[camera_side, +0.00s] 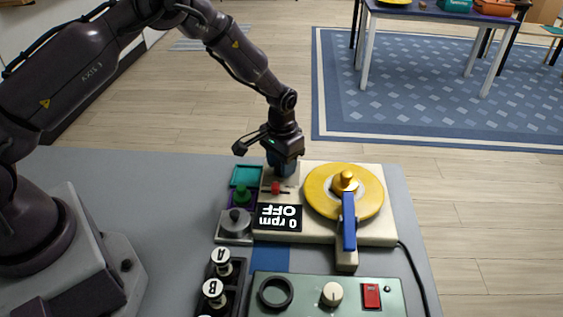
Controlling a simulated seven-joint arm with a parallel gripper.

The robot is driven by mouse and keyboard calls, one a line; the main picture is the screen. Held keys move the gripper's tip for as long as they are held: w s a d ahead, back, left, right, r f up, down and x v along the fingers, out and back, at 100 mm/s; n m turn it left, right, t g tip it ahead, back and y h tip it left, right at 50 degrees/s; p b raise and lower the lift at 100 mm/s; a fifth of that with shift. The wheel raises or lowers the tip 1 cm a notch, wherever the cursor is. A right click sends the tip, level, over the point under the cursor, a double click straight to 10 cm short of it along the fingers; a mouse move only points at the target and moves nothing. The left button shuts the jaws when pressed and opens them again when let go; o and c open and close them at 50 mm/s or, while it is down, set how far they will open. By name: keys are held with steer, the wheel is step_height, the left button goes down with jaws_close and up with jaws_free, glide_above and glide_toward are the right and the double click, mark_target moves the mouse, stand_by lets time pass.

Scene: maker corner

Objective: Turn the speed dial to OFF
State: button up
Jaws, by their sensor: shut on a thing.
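The cream machine (376,238) stands on the grey table, with a yellow disc (326,208) and a blue arm (349,222) across it. Its black display (278,218) reads "0 rpm" and "OFF", upside down in this view. My gripper (283,172) points down at the machine's far left corner. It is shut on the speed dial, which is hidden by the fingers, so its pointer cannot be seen. A slider with a red knob (276,188) lies just in front of the gripper.
Left of the machine are a teal tray (246,174), a green knob (241,193) and a grey round-knobbed block (235,227). In front are a black rack (206,291) with white-topped A and B pieces and a green panel (305,298). A black cable (411,262) runs along the right.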

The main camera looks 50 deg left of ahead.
steer(key=shift+w, duration=0.1)
steer(key=o, duration=0.9)
step_height(320, 180, up, 13)
steer(key=shift+r, duration=0.1)
